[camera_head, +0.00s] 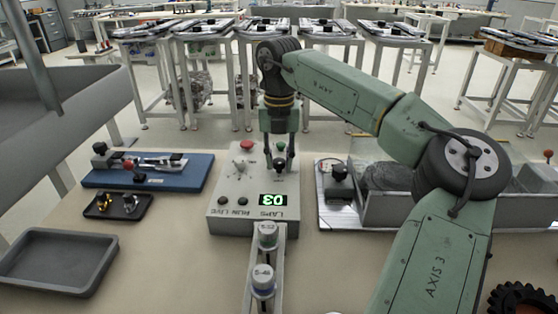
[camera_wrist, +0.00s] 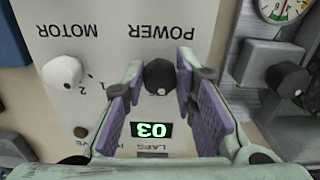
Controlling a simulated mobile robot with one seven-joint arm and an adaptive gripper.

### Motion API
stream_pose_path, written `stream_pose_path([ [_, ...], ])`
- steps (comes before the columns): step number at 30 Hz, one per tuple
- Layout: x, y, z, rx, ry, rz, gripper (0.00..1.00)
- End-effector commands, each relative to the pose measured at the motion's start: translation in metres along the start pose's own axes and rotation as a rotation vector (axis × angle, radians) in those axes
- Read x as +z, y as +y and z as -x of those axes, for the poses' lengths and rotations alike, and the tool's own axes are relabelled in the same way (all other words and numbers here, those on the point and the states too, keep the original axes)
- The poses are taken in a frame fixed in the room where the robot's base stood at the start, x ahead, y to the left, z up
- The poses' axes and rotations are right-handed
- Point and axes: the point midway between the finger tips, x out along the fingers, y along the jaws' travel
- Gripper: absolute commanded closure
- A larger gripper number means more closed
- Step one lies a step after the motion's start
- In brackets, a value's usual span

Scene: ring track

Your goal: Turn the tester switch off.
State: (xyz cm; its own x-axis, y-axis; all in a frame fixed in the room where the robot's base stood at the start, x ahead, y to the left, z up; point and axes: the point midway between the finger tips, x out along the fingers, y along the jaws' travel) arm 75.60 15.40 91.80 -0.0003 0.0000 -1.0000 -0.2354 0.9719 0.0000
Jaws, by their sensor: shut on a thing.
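The grey tester box (camera_head: 228,215) stands on the bench in the middle of the head view. Its green display (camera_head: 272,199) is lit and reads 03, and it also shows in the wrist view (camera_wrist: 152,130). The tester switch is a black knob (camera_wrist: 159,77) beside the word POWER. My gripper (camera_wrist: 161,70) is over the box, with its fingertips shut on the sides of this knob. In the head view my gripper (camera_head: 280,158) comes down from above and partly hides the knob. The switch's exact position cannot be read.
A white MOTOR knob (camera_wrist: 62,72) and a red button (camera_head: 246,146) sit on the same panel. Two labelled cylinders (camera_head: 264,280) stand on a rail in front. A blue board (camera_head: 190,178) and grey tray (camera_head: 55,260) are left; a clear-walled unit (camera_head: 390,208) is right.

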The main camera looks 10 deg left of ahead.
Motion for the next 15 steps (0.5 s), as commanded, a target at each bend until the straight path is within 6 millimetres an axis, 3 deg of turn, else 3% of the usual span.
stream_pose_path([
  [15, 0.0, -0.0004, 0.0001, 0.0, -0.001, -0.201, 1.0],
])
